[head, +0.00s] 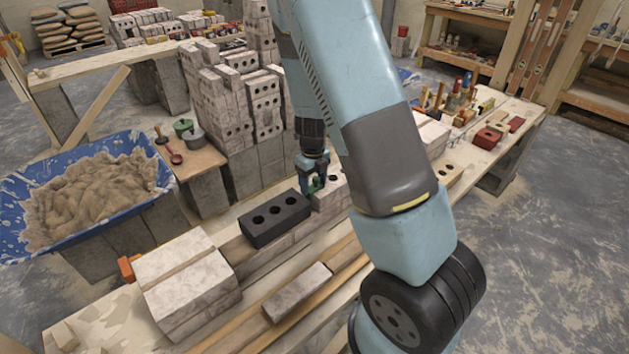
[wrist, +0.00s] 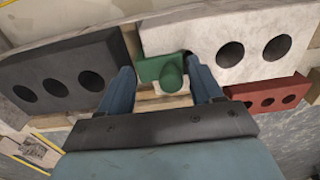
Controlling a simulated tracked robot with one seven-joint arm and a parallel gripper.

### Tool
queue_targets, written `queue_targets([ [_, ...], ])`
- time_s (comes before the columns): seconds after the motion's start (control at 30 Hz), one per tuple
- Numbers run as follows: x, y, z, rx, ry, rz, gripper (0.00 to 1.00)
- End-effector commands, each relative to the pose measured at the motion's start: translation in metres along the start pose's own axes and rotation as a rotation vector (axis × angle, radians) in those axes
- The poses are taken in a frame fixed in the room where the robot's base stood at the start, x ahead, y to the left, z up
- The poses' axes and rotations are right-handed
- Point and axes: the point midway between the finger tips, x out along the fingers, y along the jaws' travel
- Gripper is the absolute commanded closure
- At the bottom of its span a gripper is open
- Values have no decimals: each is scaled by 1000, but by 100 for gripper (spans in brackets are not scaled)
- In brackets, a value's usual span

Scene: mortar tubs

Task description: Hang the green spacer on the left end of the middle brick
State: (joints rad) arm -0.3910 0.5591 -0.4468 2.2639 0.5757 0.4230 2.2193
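The green spacer (wrist: 160,68), a small block with a round knob, sits at the left end of the pale brick (wrist: 240,45) in the wrist view. It lies beside the gap between that brick and the dark brick (wrist: 62,80). My gripper (wrist: 161,72) is around the spacer, one blue finger on each side, and the fingers look apart from the knob. In the head view, my gripper (head: 314,180) is down at the pale brick (head: 332,195), just right of the dark brick (head: 274,217). How the spacer seats on the brick is hidden.
A red brick (wrist: 268,95) shows below the pale brick in the wrist view. Stacked pale blocks (head: 187,280) stand at the near left, by a blue mortar tub (head: 150,150). Tall brick stacks (head: 225,115) rise behind my gripper. A loose block (head: 297,292) lies in front of the row.

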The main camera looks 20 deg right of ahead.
Motion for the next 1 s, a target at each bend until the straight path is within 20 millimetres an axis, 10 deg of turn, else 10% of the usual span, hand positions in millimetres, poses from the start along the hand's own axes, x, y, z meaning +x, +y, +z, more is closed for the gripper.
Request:
queue_targets([
  [0.2, 0, 0, 0, 0, 0, 0, 14],
  [0.63, -4, 0, 0, -1, -1, 0, 14],
  [1.0, -58, 0, 2, -2, -4, -1, 14],
])
